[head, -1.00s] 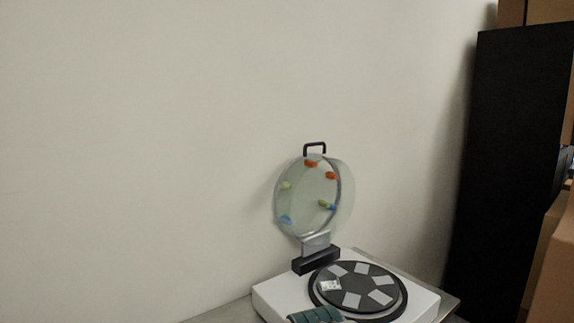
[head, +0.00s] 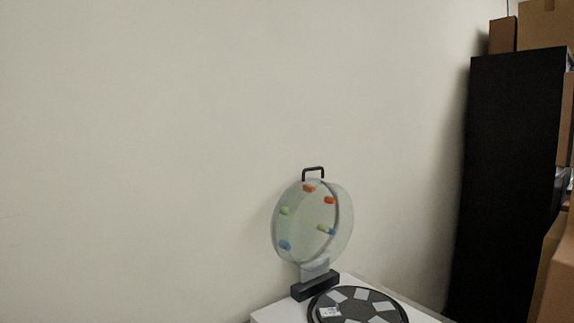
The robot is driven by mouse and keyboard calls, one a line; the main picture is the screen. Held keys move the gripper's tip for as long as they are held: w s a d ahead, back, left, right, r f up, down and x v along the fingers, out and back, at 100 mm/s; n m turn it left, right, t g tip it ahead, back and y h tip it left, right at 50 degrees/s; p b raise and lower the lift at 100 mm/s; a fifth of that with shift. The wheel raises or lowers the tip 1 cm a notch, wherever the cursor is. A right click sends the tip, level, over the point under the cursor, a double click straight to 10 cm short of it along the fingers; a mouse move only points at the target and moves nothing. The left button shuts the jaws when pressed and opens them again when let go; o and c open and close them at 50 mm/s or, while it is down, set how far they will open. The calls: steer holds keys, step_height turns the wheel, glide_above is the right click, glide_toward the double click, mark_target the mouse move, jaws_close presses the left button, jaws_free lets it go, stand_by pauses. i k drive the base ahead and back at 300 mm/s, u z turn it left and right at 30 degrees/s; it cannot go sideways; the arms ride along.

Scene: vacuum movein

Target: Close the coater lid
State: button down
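The coater lid (head: 306,240) is a round clear cover with a black handle (head: 313,169) at its top and several small coloured pieces around it. It stands open, nearly upright, on a dark hinge block (head: 315,286) at the back of the white coater base (head: 275,313). The round black plate (head: 386,305) on the base is uncovered and carries several pale squares. One patterned piece (head: 329,312) lies on the plate. The front of the coater is cut off by the bottom edge of the view. My gripper is not in view.
A plain pale wall (head: 150,150) stands behind the coater. A tall black cabinet (head: 508,180) and cardboard boxes (head: 548,28) are at the right. The space around the open lid is clear.

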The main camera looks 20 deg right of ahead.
mark_target(311, 267)
steer(key=z, duration=0.65)
steer(key=k, duration=1.05)
steer(key=z, duration=1.3)
steer(key=i, duration=1.35)
steer(key=u, duration=1.4)
steer(key=i, duration=0.8)
steer(key=u, duration=0.85)
